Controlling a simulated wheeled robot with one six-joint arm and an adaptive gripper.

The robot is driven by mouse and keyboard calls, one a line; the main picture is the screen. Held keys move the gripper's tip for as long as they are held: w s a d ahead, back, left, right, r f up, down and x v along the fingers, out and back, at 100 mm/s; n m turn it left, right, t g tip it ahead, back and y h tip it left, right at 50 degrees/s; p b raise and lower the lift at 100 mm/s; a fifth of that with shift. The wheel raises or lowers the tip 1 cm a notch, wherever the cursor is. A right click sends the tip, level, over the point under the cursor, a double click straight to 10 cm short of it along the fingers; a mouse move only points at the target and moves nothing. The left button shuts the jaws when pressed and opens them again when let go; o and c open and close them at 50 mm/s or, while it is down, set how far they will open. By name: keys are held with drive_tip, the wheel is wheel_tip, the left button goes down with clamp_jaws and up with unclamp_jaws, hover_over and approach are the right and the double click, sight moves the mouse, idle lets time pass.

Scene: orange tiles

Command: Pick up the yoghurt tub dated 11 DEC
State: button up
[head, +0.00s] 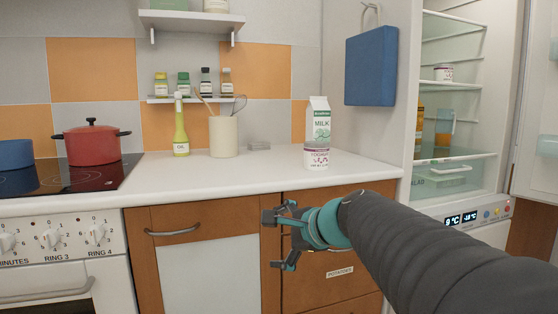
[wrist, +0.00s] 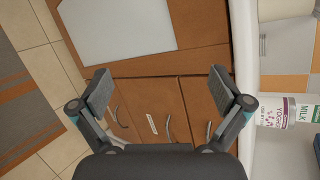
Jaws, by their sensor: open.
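A white yoghurt tub (head: 316,158) with a purple label stands on the worktop, in front of a milk carton (head: 319,120). It also shows in the wrist view (wrist: 270,111), at the right edge beside the carton. A second, similar white tub (head: 444,73) stands on a fridge shelf. The dates on both tubs are too small to read. My gripper (head: 274,240) is open and empty, in front of the cupboard fronts, below the worktop edge and left of the worktop tub. In the wrist view its fingers (wrist: 165,88) are spread wide with nothing between them.
The open fridge (head: 455,110) is at the right, with a glass shelf and orange bottles inside. The worktop (head: 250,177) is clear in front of the oil bottle (head: 181,130) and utensil pot (head: 223,137). A red pot (head: 91,144) sits on the hob at the left.

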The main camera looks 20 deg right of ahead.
drive_tip(key=w+d+r+m+t, duration=0.3)
drive_tip(key=w+d+r+m, duration=0.2)
drive_tip(key=w+d+m, duration=0.25)
drive_tip(key=m+t+h, duration=0.4)
drive_tip(key=m, duration=0.6)
approach(322, 155)
drive_tip(key=w, duration=0.6)
drive_tip(key=shift+w, duration=0.35)
drive_tip(key=shift+w+a+r+p, duration=0.1)
drive_tip(key=shift+w+p, duration=0.35)
drive_tip(key=shift+w, duration=1.05)
drive_tip(key=shift+w+a+r+p, duration=0.1)
drive_tip(key=shift+w+p, duration=0.3)
drive_tip(key=shift+w, duration=1.15)
drive_tip(key=shift+c, duration=0.3)
drive_tip(key=c, duration=1.2)
